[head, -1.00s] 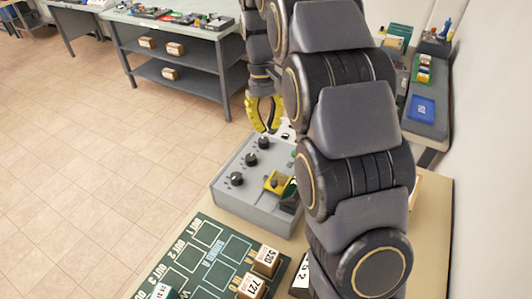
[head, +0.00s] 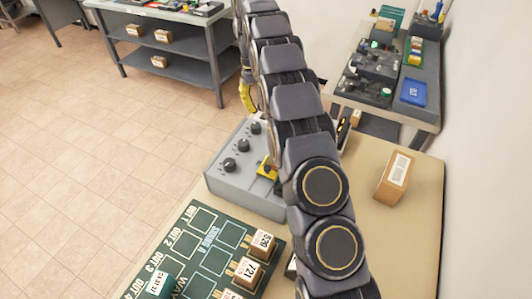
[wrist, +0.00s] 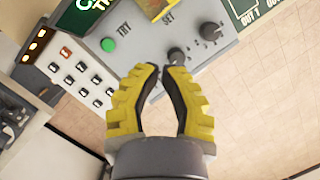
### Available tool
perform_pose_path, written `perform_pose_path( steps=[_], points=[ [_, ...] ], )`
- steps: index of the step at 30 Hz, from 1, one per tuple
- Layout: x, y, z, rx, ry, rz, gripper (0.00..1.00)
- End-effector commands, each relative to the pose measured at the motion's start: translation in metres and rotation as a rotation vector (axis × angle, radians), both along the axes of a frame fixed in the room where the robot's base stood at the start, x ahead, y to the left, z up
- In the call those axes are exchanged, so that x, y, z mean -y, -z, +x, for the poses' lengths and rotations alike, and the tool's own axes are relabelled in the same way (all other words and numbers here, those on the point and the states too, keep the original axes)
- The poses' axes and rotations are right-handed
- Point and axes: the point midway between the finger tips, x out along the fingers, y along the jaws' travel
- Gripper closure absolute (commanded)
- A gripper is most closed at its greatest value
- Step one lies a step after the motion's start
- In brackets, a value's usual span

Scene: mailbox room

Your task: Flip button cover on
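A grey control box with black knobs stands on the table in the head view (head: 225,183). The yellow button cover (head: 265,169) is on its top, partly hidden by my arm. In the wrist view the yellow cover (wrist: 158,8) is cut off by the top edge, so I cannot tell how far it is tilted. My gripper (wrist: 161,68) points at the box panel, below the cover in the wrist view and apart from it. Its yellow fingers are empty, with a narrow gap between the tips. In the head view my gripper is mostly hidden behind my arm.
The panel has a green button (wrist: 108,45) marked TRY and a knob (wrist: 176,55) near SET. A keypad unit (wrist: 80,75) is at the left in the wrist view. A green board (head: 205,250) with labelled boxes lies in front. A cardboard box (head: 394,177) is at the right.

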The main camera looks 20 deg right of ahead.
Motion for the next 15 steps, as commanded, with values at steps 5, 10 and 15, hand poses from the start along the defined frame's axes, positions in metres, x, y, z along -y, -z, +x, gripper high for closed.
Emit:
perform_pose_path(
  steps=[5, 10, 15],
  points=[
    [0.000, 0.003, -0.001, -0.002, 0.000, 0.000, 1.00],
    [0.000, 0.018, -0.006, -0.004, 0.000, 0.001, 1.00],
    [0.000, 0.042, -0.013, -0.008, 0.000, 0.001, 1.00]
  ],
)
